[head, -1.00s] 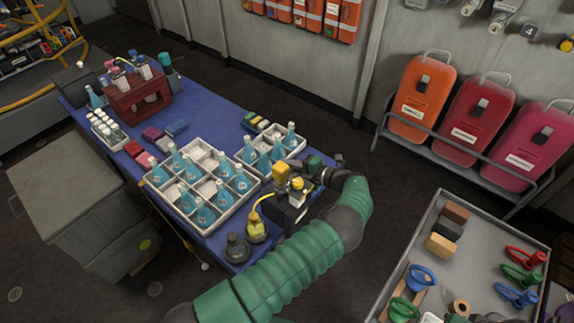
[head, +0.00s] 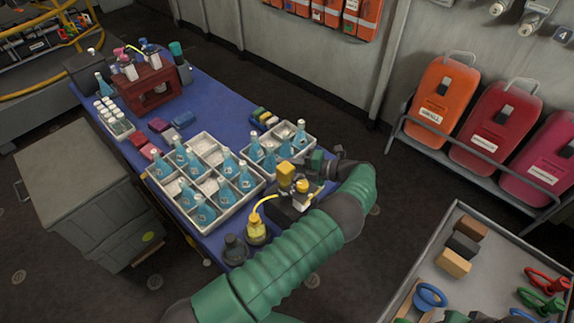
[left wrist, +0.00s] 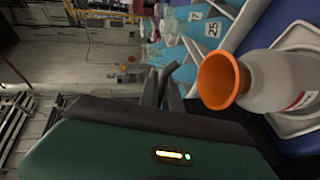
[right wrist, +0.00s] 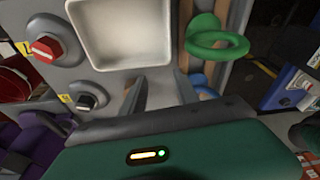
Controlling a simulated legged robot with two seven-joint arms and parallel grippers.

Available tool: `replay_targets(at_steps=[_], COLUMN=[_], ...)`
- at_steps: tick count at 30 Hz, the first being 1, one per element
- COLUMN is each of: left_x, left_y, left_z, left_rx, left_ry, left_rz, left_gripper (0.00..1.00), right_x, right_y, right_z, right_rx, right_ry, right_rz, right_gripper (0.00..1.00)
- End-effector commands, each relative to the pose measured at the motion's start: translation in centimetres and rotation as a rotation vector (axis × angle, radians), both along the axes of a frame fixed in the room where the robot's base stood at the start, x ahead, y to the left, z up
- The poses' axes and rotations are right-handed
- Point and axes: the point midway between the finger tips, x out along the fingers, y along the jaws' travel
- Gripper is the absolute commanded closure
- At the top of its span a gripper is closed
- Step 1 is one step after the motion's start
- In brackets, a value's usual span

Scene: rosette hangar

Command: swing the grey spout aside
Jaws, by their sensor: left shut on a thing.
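A dark dispenser (head: 288,207) with yellow parts stands at the near right end of the blue table. A yellow tube runs from it to a yellow bottle (head: 256,232). My left gripper (head: 308,168) reaches it from the right. In the left wrist view its fingers (left wrist: 167,88) are closed together around a thin grey piece, apparently the spout, mostly hidden by the fingers. A pale bottle with an orange mouth (left wrist: 222,82) is close beside them. My right gripper (right wrist: 160,92) is open and empty, in front of a grey panel with a pale square basin (right wrist: 118,35).
Crates of blue bottles (head: 203,215) stand left of the dispenser, and a dark pot (head: 235,250) beside the yellow bottle. A tray table (head: 415,285) with blocks and rings is at the lower right. A red knob (right wrist: 45,46) and green ring (right wrist: 218,40) are near the right gripper.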

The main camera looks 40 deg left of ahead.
Motion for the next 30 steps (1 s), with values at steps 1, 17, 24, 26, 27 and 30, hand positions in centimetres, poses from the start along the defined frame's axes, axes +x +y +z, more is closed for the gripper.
replay_targets(at_steps=[1, 17, 24, 26, 27, 30], left_x=[-0.3, -0.1, -0.1, 0.0, 0.1, 0.3], left_y=[-0.1, -0.1, -0.1, -0.3, -0.4, -0.8], left_z=[-0.6, -0.2, 0.1, 0.4, 0.6, 1.0], left_rx=[-0.009, -0.003, -0.002, -0.001, 0.0, 0.0], left_ry=[0.006, 0.001, 0.001, 0.003, 0.002, 0.005], left_rz=[0.004, 0.001, -0.005, -0.019, -0.036, -0.09], left_gripper=[1.0, 0.7, 0.7, 0.7, 0.7, 0.7], right_x=[0.0, 0.0, 0.0, 0.0, 0.0, 0.0], right_y=[0.0, 0.0, 0.0, 0.0, 0.0, 0.0], right_z=[-0.1, 0.0, 0.4, 1.1, 1.7, 3.8], right_rx=[0.0, 0.0, 0.0, 0.0, 0.0, 0.0], right_ry=[0.0, 0.0, 0.0, 0.0, 0.0, 0.0], right_rz=[0.0, 0.0, 0.0, 0.0, 0.0, 0.0], right_gripper=[0.64, 0.64, 0.64, 0.64, 0.64, 0.64])
